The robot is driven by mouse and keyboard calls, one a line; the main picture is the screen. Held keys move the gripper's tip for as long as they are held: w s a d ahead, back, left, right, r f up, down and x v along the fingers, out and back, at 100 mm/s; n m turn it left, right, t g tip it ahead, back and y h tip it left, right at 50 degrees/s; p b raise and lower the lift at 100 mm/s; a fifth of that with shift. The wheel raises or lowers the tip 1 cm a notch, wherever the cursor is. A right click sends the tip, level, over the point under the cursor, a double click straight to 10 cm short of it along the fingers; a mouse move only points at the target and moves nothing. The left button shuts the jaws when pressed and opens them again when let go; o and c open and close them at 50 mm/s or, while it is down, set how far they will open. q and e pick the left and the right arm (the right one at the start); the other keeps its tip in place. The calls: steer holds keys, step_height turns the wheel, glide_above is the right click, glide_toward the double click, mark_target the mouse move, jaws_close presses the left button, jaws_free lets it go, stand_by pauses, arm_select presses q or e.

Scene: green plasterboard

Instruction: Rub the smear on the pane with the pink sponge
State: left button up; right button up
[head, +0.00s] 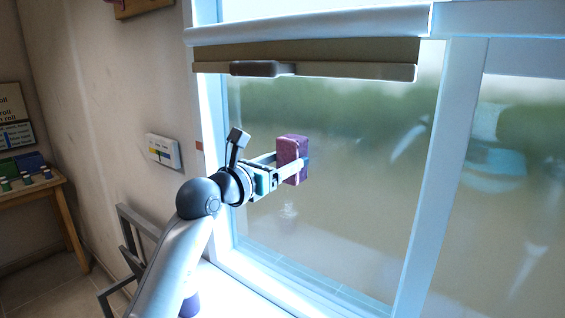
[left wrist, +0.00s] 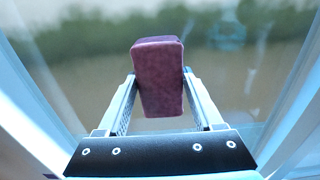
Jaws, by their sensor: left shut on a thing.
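The pink sponge (head: 293,158) is a purplish-pink block held upright in front of the window pane (head: 350,215). My left gripper (head: 291,168) is shut on it. In the left wrist view the sponge (left wrist: 158,78) sits between the two fingers of my left gripper (left wrist: 158,90). I cannot tell whether the sponge touches the pane. I cannot make out a clear smear; a small pale mark (head: 289,212) shows below the sponge, and it may be a reflection. My right gripper is not in view.
A white window frame (head: 424,190) surrounds the pane, with a brown blind bar (head: 340,72) across its top. A white wall box (head: 163,152) is left of the window. A wooden table (head: 62,205) with small items stands at the far left. A grey metal frame (head: 130,235) stands below the box.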

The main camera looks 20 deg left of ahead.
arm_select(q)
steer(key=shift+x, duration=0.9)
stand_by(0.4)
steer(key=shift+s+d+r+p, duration=0.1)
steer(key=shift+s+d+p, duration=0.25)
steer(key=shift+d+p, duration=0.35)
steer(key=shift+s+d+p, duration=0.2)
steer(key=shift+d, duration=0.35)
steer(key=shift+s+d+p, duration=0.15)
steer(key=shift+s+d, duration=0.05)
steer(key=shift+d, duration=0.4)
steer(key=shift+w, duration=0.1)
steer(key=shift+w+a, duration=0.25)
steer(key=shift+a, duration=0.5)
steer(key=shift+w+a+b, duration=0.25)
steer(key=shift+a+b, duration=0.05)
steer(key=shift+a, duration=0.3)
steer(key=shift+w+a+b, duration=0.2)
steer(key=shift+a+b, duration=0.05)
steer(key=shift+a, duration=0.3)
